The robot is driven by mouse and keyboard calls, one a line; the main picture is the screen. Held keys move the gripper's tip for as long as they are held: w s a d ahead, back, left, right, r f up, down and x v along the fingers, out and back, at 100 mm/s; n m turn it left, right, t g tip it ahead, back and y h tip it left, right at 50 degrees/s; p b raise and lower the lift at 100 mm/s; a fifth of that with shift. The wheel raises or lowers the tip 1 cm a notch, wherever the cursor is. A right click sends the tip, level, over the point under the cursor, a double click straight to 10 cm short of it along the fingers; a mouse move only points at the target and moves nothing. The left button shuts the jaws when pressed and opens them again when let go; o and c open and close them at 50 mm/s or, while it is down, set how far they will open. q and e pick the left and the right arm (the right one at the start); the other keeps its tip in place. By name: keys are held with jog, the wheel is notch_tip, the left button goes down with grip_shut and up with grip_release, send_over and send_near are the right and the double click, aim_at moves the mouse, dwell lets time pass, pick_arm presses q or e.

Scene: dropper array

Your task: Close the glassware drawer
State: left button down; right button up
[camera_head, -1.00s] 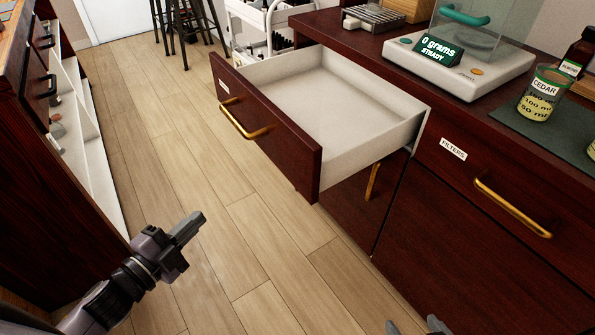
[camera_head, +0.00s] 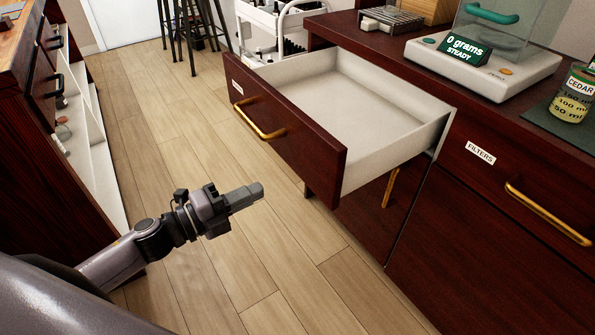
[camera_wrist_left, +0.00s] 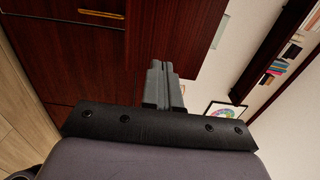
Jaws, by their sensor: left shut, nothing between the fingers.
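The open drawer (camera_head: 305,133) juts out from the dark red cabinet. Its white inside is empty, and its front has a brass handle (camera_head: 258,120) and a small label too small to read. My left gripper (camera_head: 258,190) is shut and empty, in front of and below the drawer front, apart from it. In the left wrist view the closed fingers (camera_wrist_left: 162,85) point toward dark red cabinet fronts. My right gripper is not in view.
A shut drawer labelled FILTERS (camera_head: 480,153) is to the right. A scale (camera_head: 490,70) reading 0 grams and a CEDAR jar (camera_head: 574,95) stand on the counter. A white cart (camera_head: 268,30) and stools stand behind. Wooden floor (camera_head: 190,130) lies clear before the drawer.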

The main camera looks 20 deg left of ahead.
aim_at(309, 166)
pick_arm(q)
jog(key=x, duration=1.1)
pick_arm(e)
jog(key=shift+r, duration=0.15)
pick_arm(q)
jog(key=shift+w+d, duration=0.1)
